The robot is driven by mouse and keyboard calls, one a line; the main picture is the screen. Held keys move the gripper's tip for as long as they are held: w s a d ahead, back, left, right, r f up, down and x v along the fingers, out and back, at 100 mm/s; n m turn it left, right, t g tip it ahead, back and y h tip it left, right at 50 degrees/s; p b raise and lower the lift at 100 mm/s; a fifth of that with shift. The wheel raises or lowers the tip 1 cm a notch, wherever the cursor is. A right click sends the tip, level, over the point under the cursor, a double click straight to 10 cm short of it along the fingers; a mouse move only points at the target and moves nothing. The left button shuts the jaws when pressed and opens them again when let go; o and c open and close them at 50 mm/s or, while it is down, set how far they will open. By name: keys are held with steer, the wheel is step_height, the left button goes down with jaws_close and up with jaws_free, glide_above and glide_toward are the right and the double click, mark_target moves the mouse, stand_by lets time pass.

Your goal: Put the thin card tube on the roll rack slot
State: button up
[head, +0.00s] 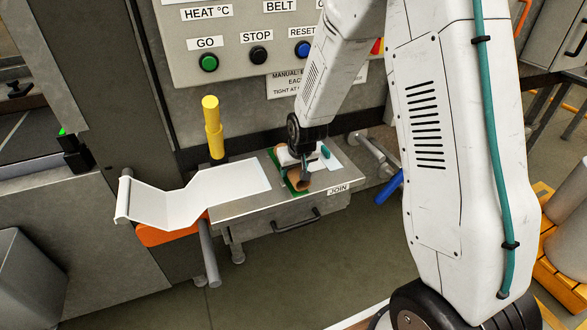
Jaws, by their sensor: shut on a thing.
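A brown card tube (302,184) is at my gripper (303,172), over the small steel table marked JOIN. My gripper points down and is shut on the tube, hiding its middle. A green-edged piece (275,160) lies under or beside the tube; I cannot tell whether the tube touches it. No roll rack slot can be made out for certain. A yellow stand (546,205) with grey rolls (570,214) is partly in view at the right edge.
A white sheet (232,183) runs over the table's (252,208) left part to a bar. A yellow handle (213,128) stands behind it. The button panel (235,40) rises behind. A grey roller (370,150) and blue handle (389,187) are right of the table.

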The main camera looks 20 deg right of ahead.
steer(key=shift+f, duration=0.15)
steer(key=o, duration=1)
